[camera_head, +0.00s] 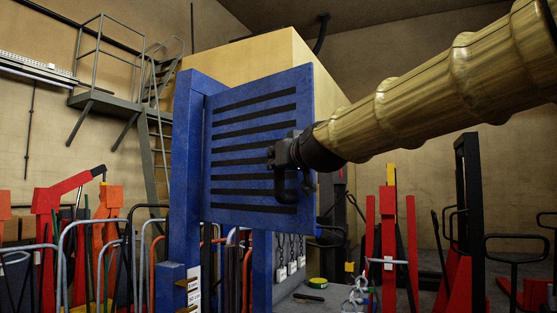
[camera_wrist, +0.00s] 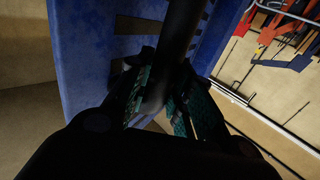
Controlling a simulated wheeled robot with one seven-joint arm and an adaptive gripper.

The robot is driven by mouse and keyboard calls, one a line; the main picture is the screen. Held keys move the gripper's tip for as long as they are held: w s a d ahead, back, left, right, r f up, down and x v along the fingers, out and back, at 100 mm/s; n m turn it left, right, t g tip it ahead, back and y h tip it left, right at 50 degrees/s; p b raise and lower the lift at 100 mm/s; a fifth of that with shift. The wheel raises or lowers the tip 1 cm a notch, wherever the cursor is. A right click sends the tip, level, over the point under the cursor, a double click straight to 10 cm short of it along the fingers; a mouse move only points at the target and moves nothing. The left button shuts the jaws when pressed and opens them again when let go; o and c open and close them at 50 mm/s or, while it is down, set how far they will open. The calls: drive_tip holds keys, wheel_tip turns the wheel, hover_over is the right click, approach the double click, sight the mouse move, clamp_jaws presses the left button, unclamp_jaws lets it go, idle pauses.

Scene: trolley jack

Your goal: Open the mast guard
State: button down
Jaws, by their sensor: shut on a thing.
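The mast guard (camera_head: 240,148) is a blue panel with several horizontal slots, in the middle of the head view. Its left side meets a blue upright post (camera_head: 187,150). Its right edge looks taller and nearer to me than its left edge, so the panel stands at an angle. My gripper (camera_head: 279,158) is at the right part of the panel, shut on its dark handle (camera_head: 290,192). In the wrist view the handle (camera_wrist: 182,35) is a dark bar running between my fingers (camera_wrist: 160,105), with the blue guard (camera_wrist: 82,50) behind. My gripper hides part of the handle.
Red jacks and stands (camera_head: 388,230) are at the right, with more red equipment and curved metal handles (camera_head: 75,235) at the left. A steel platform with a ladder (camera_head: 110,100) is at the back left. Small items lie on a grey surface (camera_head: 290,303) below the guard.

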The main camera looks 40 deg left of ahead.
drive_tip(key=shift+r, duration=0.25)
drive_tip(key=c, duration=1.3)
unclamp_jaws()
drive_tip(key=shift+a, duration=0.1)
drive_tip(key=shift+o, duration=0.2)
drive_tip(key=shift+f, duration=0.15)
drive_tip(key=v, duration=1.2)
